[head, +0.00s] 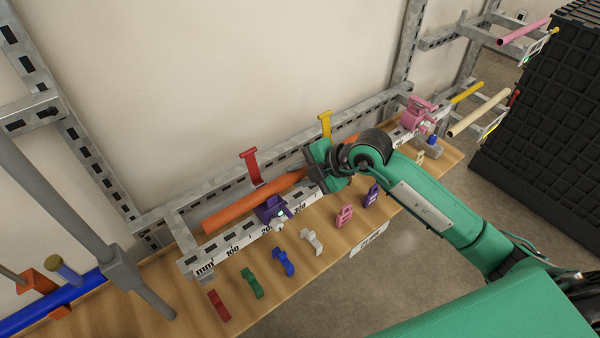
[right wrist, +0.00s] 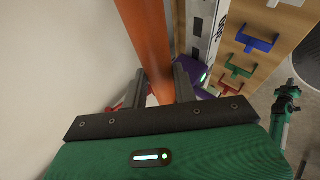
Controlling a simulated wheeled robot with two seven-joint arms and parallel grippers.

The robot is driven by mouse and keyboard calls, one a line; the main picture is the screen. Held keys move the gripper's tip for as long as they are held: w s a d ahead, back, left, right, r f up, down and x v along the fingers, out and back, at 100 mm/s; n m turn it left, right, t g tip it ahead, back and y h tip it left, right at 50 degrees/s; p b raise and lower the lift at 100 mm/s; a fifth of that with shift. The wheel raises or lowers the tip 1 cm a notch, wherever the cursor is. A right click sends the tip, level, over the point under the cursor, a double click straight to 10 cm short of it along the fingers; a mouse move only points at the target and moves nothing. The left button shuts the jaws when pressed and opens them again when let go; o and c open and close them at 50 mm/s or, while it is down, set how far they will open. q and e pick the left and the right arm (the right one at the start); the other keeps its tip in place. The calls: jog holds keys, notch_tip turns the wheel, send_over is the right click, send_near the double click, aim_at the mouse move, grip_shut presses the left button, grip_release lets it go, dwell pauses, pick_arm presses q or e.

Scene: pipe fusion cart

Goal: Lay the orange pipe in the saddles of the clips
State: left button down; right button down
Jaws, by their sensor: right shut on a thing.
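The orange pipe (head: 245,208) lies along the measuring rail in the head view, its near end out past the purple clip. My right gripper (head: 322,168) is shut on the orange pipe near its middle; the right wrist view shows the pipe (right wrist: 151,45) running between both fingers (right wrist: 160,92). The purple clip (head: 270,210) sits on the rail right beside the pipe. The pink clip (head: 418,115) sits at the rail's far end. Whether the pipe rests in either saddle cannot be told; my gripper and arm hide its far part. My left gripper is not seen.
A red bracket (head: 250,166) and a yellow bracket (head: 325,125) stand behind the rail. Several small coloured pieces, among them a green one (head: 252,284), lie on the wooden shelf (head: 340,238) in front. A blue pipe (head: 60,305) is at lower left, and a black crate (head: 540,110) at right.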

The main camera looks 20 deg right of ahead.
dwell(0.3)
jog(key=c, duration=1)
grip_release()
